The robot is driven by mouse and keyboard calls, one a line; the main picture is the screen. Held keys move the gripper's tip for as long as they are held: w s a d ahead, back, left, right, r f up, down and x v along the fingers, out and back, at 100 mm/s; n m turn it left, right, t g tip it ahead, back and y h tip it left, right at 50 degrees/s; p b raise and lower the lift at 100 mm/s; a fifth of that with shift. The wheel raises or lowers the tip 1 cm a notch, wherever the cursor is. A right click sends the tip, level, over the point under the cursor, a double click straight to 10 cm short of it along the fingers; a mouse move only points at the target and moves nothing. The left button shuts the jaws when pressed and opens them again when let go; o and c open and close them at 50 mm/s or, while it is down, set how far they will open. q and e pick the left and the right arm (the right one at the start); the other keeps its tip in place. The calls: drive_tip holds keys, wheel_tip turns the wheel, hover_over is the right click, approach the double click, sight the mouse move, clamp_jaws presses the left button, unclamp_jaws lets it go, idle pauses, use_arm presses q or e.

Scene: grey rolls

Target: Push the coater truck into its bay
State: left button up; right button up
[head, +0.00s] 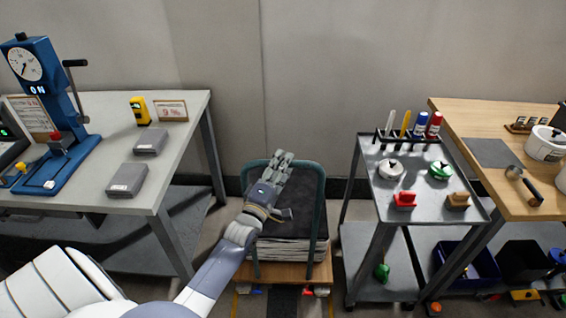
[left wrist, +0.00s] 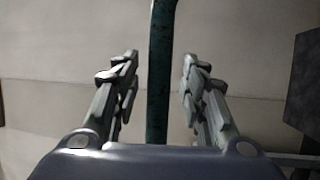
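A truck with a teal tube handle (head: 322,200) and a wooden deck (head: 285,271) stands in the gap between the benches. It carries a stack of pale sheets (head: 285,250) under a dark top; I take it for the coater truck. My left gripper (head: 279,165) reaches over the truck to the handle's top bar. In the left wrist view the teal bar (left wrist: 161,75) lies between the two open fingers (left wrist: 158,92), with a gap on each side. My arm and hand hide part of the load and handle. My right gripper is not in view. No bay marking is clearly visible.
A grey bench (head: 185,107) with a blue dial press (head: 40,95) stands left. A grey tool trolley (head: 402,232) is close on the right, beside a wooden bench (head: 470,120). A wall (head: 300,80) closes the back. The floor gap around the truck is narrow.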

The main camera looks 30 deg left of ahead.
use_arm(q)
drive_tip(key=shift+w+r, duration=0.1)
drive_tip(key=shift+w, duration=0.35)
drive_tip(key=shift+c, duration=0.4)
clamp_jaws()
drive_tip(key=shift+w+a+r+b, duration=0.2)
drive_tip(key=shift+w+a+b, duration=0.25)
drive_tip(key=shift+w+a, duration=0.35)
drive_tip(key=shift+o, duration=0.4)
unclamp_jaws()
drive_tip(key=shift+w+d, duration=0.1)
drive_tip(key=shift+w, duration=0.05)
drive_tip(key=shift+w+f, duration=0.1)
drive_tip(key=shift+f, duration=0.1)
